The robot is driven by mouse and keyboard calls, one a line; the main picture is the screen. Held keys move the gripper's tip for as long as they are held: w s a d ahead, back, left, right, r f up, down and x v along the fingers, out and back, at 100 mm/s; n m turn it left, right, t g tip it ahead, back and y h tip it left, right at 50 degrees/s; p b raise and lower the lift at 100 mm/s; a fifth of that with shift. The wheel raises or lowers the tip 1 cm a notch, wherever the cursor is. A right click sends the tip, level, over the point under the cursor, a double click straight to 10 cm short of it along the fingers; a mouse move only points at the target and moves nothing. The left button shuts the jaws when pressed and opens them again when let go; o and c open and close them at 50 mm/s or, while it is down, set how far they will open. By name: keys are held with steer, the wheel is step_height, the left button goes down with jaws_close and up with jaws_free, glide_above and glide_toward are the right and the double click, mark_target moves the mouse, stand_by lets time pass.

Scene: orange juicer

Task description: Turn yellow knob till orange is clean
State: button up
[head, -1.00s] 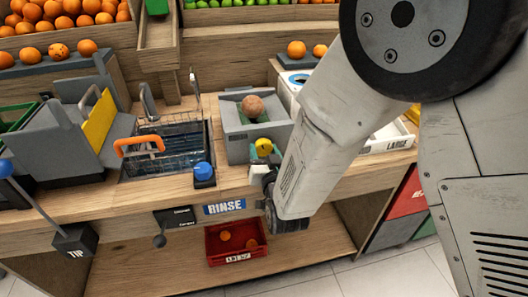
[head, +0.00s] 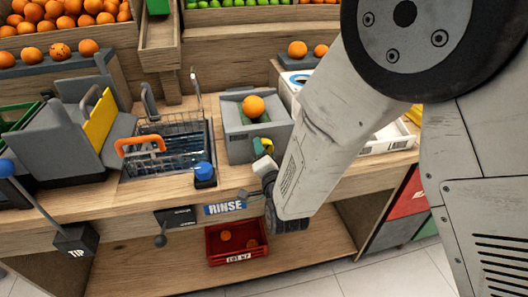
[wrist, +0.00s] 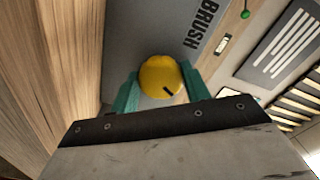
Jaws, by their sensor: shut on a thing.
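The orange (head: 253,105) sits on top of the grey brush machine (head: 237,146) and looks bright orange and clean in the head view. The yellow knob (wrist: 161,75) shows in the wrist view on the front of the machine, with a dark mark at its lower right. My gripper (wrist: 158,92) has its teal fingers on both sides of the knob, shut on it. In the head view the knob is mostly hidden by my gripper. The word BRUSH is on the machine beside the knob.
A blue knob (head: 204,173) stands on the counter left of the machine, above the RINSE label (head: 225,208). A wire basket with an orange handle (head: 139,146) is in the sink. A red crate (head: 237,242) sits on the shelf below.

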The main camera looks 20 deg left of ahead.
steer(key=shift+m, duration=0.4)
steer(key=o, duration=1)
steer(key=shift+c, duration=0.2)
steer(key=v, duration=0.8)
steer(key=shift+a, duration=0.1)
